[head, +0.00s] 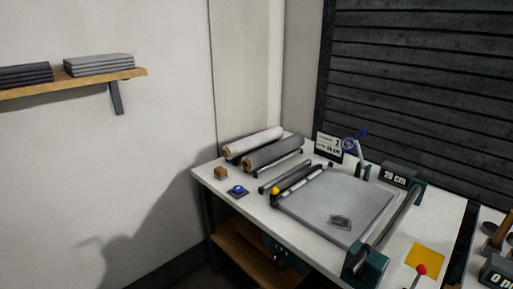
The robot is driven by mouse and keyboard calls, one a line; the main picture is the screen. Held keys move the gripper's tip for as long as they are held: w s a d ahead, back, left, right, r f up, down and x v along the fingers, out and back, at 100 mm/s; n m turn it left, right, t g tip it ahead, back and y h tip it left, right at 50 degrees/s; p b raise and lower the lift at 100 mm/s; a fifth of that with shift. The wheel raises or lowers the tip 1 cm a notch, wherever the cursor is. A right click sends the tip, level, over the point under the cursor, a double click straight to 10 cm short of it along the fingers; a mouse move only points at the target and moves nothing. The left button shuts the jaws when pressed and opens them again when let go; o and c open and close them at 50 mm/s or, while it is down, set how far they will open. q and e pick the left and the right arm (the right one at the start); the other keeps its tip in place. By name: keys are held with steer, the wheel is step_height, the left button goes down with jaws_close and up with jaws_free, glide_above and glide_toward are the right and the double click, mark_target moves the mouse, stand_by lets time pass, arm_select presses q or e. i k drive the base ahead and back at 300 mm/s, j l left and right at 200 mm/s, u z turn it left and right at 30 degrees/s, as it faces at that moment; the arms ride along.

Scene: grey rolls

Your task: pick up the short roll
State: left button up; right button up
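Two rolls lie side by side at the far left of the white table (222,181). One is a pale roll (254,142) at the back, and the other is a darker grey roll (275,151) in front of it. Both show a brown core at the left end. They look close in length, and I cannot tell which is the short roll. Neither of my grippers is in view.
A grey flat board (335,203) with a small grey object (340,222) fills the table's middle. Dark bars (285,178) lie between it and the rolls. A small brown block (221,173) and a blue button (238,190) sit near the left edge. A "20 cm" display (399,175) stands right.

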mark_target(234, 150)
steer(key=j+z, duration=0.1)
steer(key=z, duration=0.6)
steer(key=i+j+z, duration=0.1)
steer(key=j+z, duration=0.8)
steer(key=j, duration=0.8)
steer(key=k+j+z, duration=0.1)
steer(key=j, duration=0.8)
